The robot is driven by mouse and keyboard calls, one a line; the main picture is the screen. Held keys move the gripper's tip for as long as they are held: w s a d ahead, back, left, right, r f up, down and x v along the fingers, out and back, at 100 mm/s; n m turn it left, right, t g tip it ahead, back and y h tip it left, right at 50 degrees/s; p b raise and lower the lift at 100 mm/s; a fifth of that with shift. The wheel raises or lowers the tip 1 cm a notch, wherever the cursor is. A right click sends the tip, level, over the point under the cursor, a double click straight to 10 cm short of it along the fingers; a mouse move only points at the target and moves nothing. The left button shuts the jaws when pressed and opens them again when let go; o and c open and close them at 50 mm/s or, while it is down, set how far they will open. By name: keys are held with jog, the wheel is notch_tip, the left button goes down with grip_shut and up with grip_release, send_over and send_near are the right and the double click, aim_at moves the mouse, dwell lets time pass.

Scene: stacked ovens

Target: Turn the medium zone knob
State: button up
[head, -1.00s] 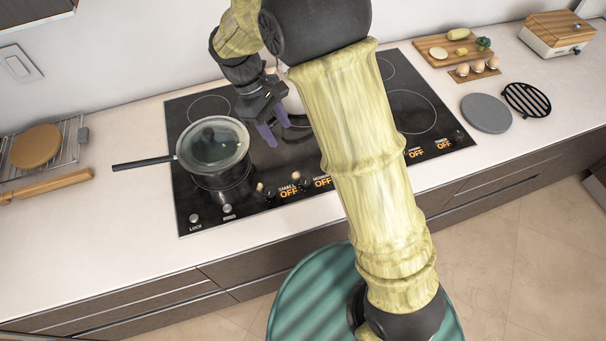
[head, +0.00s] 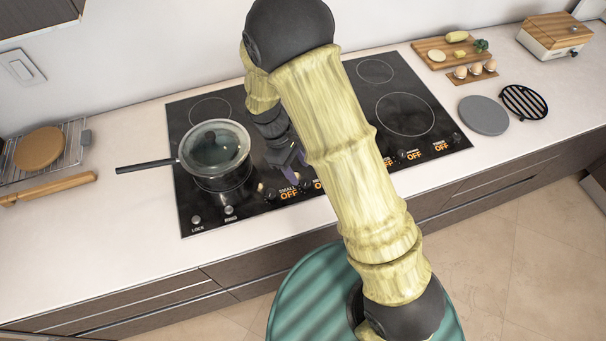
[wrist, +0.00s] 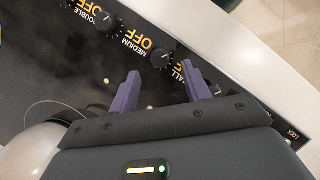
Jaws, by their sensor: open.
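The medium zone knob (wrist: 160,57) is a round black knob beside the MEDIUM OFF label on the cooktop's front strip. In the head view it is small and dark, close to my fingers. My gripper (wrist: 159,68) is open, with its two purple fingers apart. In the wrist view the knob appears between and just beyond the fingertips; I cannot tell whether they touch it. In the head view my gripper (head: 294,173) is low over the black cooktop (head: 320,120), partly hidden by my arm.
A lidded pot (head: 213,150) stands on the cooktop left of my gripper, its handle pointing left. Another knob (wrist: 103,20) lies beside the medium one. A grey disc (head: 484,115) and black grate (head: 523,102) lie on the counter at right.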

aim_at(305, 182)
jog(key=shift+x, duration=2.15)
jog(key=c, duration=1)
